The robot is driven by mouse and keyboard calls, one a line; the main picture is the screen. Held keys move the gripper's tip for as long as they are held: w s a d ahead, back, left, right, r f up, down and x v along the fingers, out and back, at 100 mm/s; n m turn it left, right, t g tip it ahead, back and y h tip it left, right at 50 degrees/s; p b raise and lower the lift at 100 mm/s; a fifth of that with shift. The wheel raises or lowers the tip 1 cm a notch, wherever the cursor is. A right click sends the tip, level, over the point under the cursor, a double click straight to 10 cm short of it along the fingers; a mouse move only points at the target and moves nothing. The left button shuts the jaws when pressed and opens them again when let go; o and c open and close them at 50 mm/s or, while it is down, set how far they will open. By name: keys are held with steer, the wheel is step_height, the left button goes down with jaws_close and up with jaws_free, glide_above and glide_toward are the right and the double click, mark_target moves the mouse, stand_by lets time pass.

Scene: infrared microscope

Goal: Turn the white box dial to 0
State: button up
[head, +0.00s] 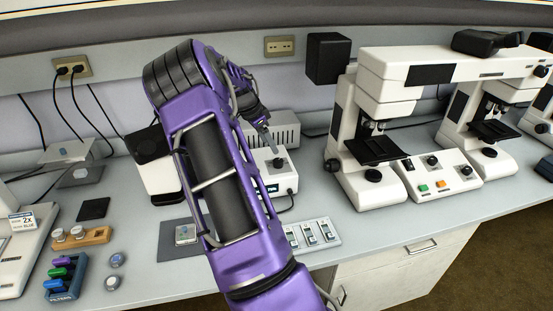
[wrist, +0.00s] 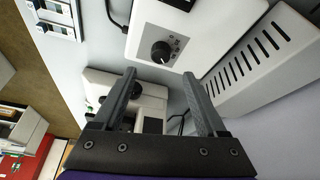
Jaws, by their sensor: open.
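The white box (head: 290,182) stands on the bench behind my arm, its left part hidden by the arm. Its black round dial (head: 279,162) is on the top face. In the wrist view the white box (wrist: 190,22) is at the top, and its dial (wrist: 162,52) has a pale pointer mark and small printed marks around it, too small to read. My gripper (wrist: 160,74) is open and empty, with the dial just beyond and between the two fingertips, apart from them. In the head view my gripper (head: 268,143) hangs just above the dial.
A vented grey-white unit (head: 285,128) stands right behind the box; its slotted side shows in the wrist view (wrist: 255,65). A large white microscope (head: 365,185) stands to the right. Small slides in a tray (head: 312,234) lie in front. Bare bench lies between the tray and microscope.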

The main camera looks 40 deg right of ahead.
mark_target(278, 160)
steer(key=x, duration=0.8)
steer(key=shift+d+f, duration=0.1)
steer(key=shift+f, duration=0.15)
jaws_close()
